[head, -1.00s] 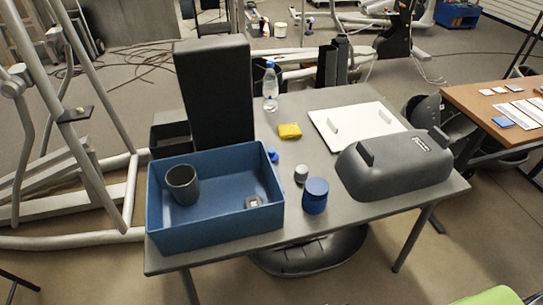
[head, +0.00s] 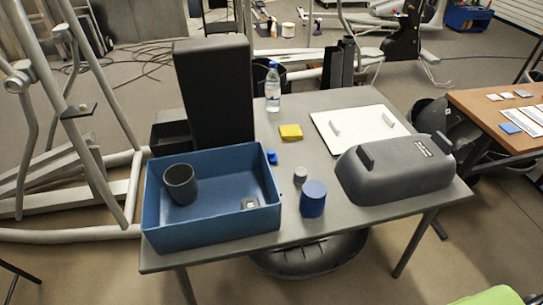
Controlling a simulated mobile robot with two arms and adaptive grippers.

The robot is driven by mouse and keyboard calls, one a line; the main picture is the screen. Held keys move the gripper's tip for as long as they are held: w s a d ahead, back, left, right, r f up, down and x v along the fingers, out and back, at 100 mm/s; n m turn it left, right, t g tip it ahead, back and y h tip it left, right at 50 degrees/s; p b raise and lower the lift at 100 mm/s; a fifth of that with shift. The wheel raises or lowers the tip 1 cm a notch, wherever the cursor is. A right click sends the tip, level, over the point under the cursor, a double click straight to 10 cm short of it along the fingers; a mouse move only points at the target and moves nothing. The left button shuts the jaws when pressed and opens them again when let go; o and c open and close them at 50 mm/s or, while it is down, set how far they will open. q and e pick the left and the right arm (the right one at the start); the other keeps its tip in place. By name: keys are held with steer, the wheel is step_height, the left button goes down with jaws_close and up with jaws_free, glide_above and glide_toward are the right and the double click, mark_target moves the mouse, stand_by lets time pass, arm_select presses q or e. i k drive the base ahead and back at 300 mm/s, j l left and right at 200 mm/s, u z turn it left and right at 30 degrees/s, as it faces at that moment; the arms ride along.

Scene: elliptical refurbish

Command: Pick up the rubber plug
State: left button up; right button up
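No object is clearly marked as the rubber plug. A small grey cylinder (head: 300,175), which may be the plug, stands on the grey table (head: 350,225) between the blue bin and the grey cover. A blue cylinder (head: 313,199) stands just in front of it, and a small blue piece (head: 272,157) lies behind it by the bin. A dark cup-shaped piece (head: 180,184) sits inside the blue bin (head: 215,230). Neither of my grippers is in view.
A small grey-white part (head: 250,204) lies in the bin. Behind are a tall black panel (head: 214,95), a water bottle (head: 272,88), a yellow sponge-like block (head: 290,132) and a white board (head: 355,126). A grey cover (head: 400,172) fills the table's right. The front middle strip is clear.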

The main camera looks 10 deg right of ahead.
mark_target(273, 157)
steer(key=l+u, duration=0.2)
steer(key=l, duration=0.25)
steer(key=l+u, duration=0.15)
steer(key=l, duration=0.3)
steer(key=k+l+u, duration=0.2)
steer(key=l, duration=0.25)
steer(key=l+u, duration=0.2)
steer(key=l, duration=0.25)
steer(key=k, duration=0.05)
